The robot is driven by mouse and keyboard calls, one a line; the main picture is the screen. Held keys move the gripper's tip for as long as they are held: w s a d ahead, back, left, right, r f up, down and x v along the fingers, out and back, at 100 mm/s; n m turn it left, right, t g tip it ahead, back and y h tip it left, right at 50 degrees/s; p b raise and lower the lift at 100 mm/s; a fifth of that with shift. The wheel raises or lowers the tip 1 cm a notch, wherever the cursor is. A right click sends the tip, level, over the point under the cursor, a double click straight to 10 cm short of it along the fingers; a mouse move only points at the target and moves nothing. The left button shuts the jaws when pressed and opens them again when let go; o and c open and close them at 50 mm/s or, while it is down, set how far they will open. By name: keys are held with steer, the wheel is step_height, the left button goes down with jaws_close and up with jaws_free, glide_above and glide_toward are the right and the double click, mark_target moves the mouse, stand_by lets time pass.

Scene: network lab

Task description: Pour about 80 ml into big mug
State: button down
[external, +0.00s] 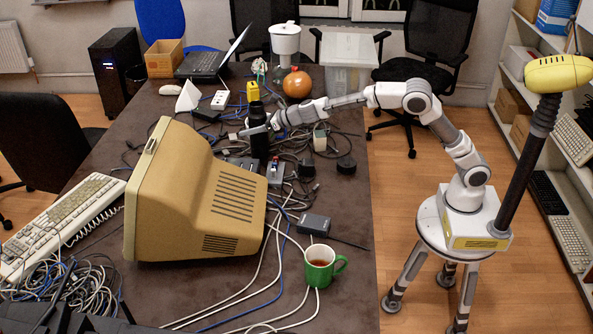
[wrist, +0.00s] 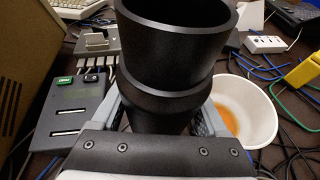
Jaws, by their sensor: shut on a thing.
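My gripper (external: 262,128) is shut around a black cylindrical flask (external: 258,145), which stands upright in the external view. In the wrist view the flask (wrist: 175,45) fills the middle between the fingers of my gripper (wrist: 160,115); the inside of the flask is not visible. A white round cup (wrist: 258,98) with some orange-brown liquid is just right of the flask in the wrist view. A green mug (external: 320,270) with brown liquid stands upright near the front right of the table. Which one is the big mug is unclear.
A beige monitor (external: 200,195) stands left of the flask. Cables, a switch box (wrist: 70,110) and adapters crowd the table around it. A grey box (external: 313,223) lies behind the green mug. A yellow object (external: 252,91) and an orange pumpkin-like object (external: 297,84) are farther back.

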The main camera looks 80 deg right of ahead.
steer(key=shift+r, duration=0.4)
steer(key=shift+s, duration=0.1)
stand_by(1.2)
